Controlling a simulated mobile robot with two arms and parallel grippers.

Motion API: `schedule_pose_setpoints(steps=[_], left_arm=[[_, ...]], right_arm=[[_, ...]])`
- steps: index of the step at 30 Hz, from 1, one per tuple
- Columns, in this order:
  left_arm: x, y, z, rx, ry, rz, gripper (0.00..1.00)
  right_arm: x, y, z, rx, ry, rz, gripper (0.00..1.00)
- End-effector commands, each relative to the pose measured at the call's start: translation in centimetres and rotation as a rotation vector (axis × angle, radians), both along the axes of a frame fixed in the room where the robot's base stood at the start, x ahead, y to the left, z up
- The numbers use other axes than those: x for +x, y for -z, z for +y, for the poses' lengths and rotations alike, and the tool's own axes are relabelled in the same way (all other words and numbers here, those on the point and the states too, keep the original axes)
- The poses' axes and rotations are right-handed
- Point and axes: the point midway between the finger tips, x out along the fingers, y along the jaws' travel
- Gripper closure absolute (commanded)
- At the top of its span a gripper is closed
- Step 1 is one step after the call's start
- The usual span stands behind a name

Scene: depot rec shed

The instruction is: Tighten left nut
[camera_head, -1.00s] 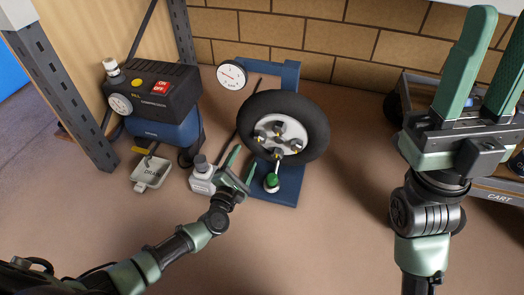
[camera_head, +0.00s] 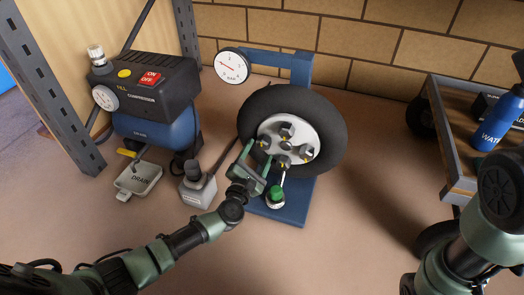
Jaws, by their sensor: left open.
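A black tyre (camera_head: 334,122) with a pale hub (camera_head: 297,140) stands on a blue stand (camera_head: 297,203). Dark nuts with yellow marks sit on the hub. The left nut (camera_head: 264,141) is at the hub's left side. My left gripper (camera_head: 258,158) is open and empty, just below and left of the left nut. Its fingers point up toward the hub, and I cannot tell whether they touch the wheel. Part of my right arm shows at the lower right, but its gripper is out of the picture.
A compressor (camera_head: 150,95) stands at the left, with a drain tray (camera_head: 138,180) before it. A grey bottle-like unit (camera_head: 197,186) and a green-topped valve (camera_head: 275,197) are close to my left gripper. A gauge (camera_head: 231,66) is above. A cart (camera_head: 455,150) holds a blue water bottle (camera_head: 495,122).

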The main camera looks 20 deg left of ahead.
Motion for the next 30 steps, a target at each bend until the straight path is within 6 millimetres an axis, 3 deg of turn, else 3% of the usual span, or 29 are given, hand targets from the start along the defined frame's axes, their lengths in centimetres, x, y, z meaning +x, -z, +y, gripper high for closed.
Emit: schedule_pose_setpoints(steps=[7,17,24,30], left_arm=[[3.0,0.2,-0.2,0.0,0.001,-0.001,0.37],[3.5,0.0,-0.2,0.0,0.001,0.001,0.37],[3.5,0.0,-0.2,0.0,0.001,0.001,0.99],[3.5,0.0,-0.1,0.012,0.001,0.0,0.99]], right_arm=[[0.0,1.8,0.0,0.0,0.0,0.001,0.64],[0.0,1.8,0.0,0.0,0.0,0.0,0.64],[0.0,1.8,0.0,0.0,0.0,0.0,0.64],[0.0,1.7,0.0,0.0,0.0,0.0,0.64]])
